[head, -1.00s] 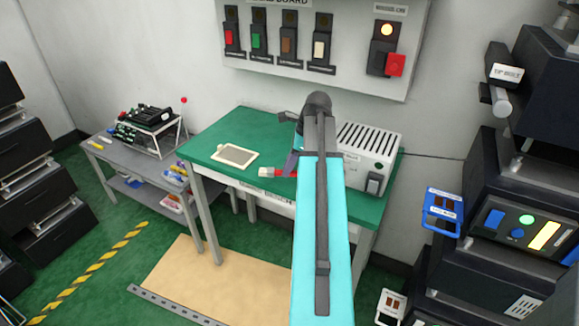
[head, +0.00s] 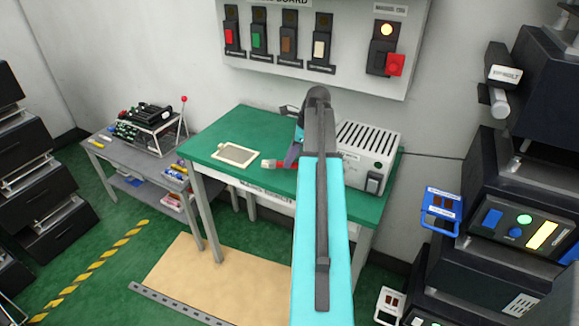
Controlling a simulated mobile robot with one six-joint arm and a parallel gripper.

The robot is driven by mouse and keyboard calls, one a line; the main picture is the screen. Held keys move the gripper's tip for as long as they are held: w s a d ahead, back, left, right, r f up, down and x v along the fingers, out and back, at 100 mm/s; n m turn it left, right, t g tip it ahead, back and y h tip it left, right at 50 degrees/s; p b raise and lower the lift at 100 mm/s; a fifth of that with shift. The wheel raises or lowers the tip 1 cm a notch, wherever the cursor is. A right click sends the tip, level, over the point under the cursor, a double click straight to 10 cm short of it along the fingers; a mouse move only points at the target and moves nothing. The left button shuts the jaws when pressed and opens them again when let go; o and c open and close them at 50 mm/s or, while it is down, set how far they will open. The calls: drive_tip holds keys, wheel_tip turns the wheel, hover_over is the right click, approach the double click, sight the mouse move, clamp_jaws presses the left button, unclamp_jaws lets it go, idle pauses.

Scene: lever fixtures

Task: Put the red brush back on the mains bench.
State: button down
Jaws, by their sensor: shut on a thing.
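The mains bench (head: 215,137) is the green-topped bench against the back wall; I take it as such, because its front label is too small to read. My gripper (head: 291,157) is over the middle of this bench, partly hidden behind my own arm. It is shut on the red brush (head: 282,164). The brush shows as a small red piece with a pale end pointing left. I cannot tell whether it touches the bench top or is just above it.
A pale framed tray (head: 237,154) lies on the bench, left of the brush. A grey vented box (head: 368,155) stands at the right of the bench top. A switch board (head: 310,45) hangs above. A grey side table (head: 135,160) stands at left.

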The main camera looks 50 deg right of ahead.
drive_tip(key=shift+f+p, duration=0.4)
drive_tip(key=shift+f, duration=1.35)
drive_tip(key=c, duration=1.7)
unclamp_jaws()
drive_tip(key=shift+f, duration=0.1)
drive_tip(key=shift+b+v, duration=0.9)
drive_tip(key=shift+v, duration=5.2)
